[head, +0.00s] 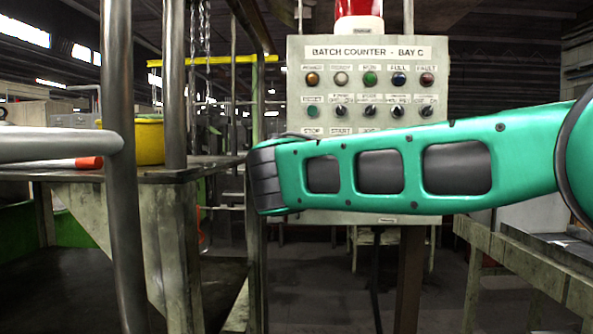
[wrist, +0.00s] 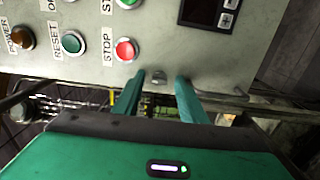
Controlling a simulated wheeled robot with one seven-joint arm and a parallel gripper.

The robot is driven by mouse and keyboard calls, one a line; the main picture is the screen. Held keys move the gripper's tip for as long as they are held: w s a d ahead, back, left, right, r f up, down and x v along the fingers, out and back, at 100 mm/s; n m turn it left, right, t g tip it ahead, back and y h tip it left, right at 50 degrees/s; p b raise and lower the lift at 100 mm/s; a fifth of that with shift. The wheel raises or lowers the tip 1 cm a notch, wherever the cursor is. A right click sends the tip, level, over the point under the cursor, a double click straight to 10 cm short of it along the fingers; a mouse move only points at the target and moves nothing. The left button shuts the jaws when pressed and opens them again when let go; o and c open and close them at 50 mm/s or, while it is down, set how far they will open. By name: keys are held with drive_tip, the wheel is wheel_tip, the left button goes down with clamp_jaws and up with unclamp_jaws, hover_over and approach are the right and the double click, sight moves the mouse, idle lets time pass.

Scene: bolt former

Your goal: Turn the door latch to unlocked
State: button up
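The grey control panel (head: 440,80), labelled "BATCH COUNTER - BAY C", stands upright ahead in the head view. My teal arm crosses in front of its lower part and hides what lies there. In the wrist view the panel (wrist: 90,15) fills the top.
Lamps and selector knobs (head: 369,111) cover the panel's upper part. A red beacon (head: 358,9) tops it. At left stand a grey pipe rail (head: 121,230) and a bench holding a yellow pot (head: 149,141). A worn table frame (head: 520,265) stands at lower right.

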clamp_jaws()
drive_tip(key=m, duration=0.4)
drive_tip(key=shift+f+m, duration=0.1)
drive_tip(key=shift+m, duration=0.2)
drive_tip(key=m, duration=0.4)
drive_tip(key=shift+m, duration=0.3)
drive_tip(key=m, duration=0.4)
drive_tip(key=shift+m, duration=2.4)
